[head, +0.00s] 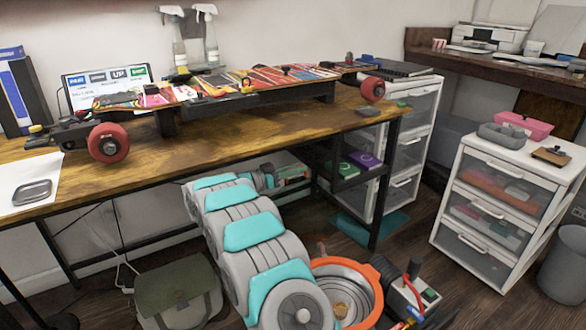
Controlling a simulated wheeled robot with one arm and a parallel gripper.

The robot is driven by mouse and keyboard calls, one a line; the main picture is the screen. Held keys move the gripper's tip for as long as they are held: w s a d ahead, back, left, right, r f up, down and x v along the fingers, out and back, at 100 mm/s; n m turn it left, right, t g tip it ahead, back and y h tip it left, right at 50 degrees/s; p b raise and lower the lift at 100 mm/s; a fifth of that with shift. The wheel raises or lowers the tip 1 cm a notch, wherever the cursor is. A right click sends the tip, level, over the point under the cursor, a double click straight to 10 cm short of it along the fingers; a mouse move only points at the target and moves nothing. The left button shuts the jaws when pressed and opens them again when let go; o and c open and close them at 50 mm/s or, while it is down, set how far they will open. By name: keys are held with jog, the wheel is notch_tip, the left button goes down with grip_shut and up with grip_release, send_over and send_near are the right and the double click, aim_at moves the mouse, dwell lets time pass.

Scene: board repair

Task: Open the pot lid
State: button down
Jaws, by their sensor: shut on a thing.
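A round pot-like thing with a thick orange rim (372,285) stands low at the bottom centre, right beside my arm. Inside the rim is a grey, ringed, metal-looking surface (340,283) with a small tan piece near its middle. I cannot tell whether this grey surface is a lid or the inside of the pot. My grey and teal arm covers its left side, and the frame's bottom edge is close to it.
A wooden workbench (235,132) bears a skateboard-like board (225,84) with red wheels. A grey box with cables (405,295) stands right of the orange rim. An olive bag (178,290) lies on the floor, left. White drawers (490,235) stand right. Some floor between is clear.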

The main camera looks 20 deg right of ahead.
jog(key=shift+s+d+r, duration=0.15)
jog(key=shift+s, duration=0.5)
jog(key=shift+s+d+r, duration=0.1)
jog(key=shift+s, duration=0.55)
jog(key=shift+s+d+r, duration=0.15)
jog(key=shift+s, duration=0.5)
jog(key=c, duration=0.9)
grip_release()
jog(key=shift+a, duration=0.1)
jog(key=shift+s+a, duration=0.2)
jog(key=shift+a, duration=1.05)
jog(key=shift+s+a, duration=0.2)
jog(key=shift+a, duration=1.1)
jog(key=shift+s+a, duration=0.2)
jog(key=shift+a, duration=1.05)
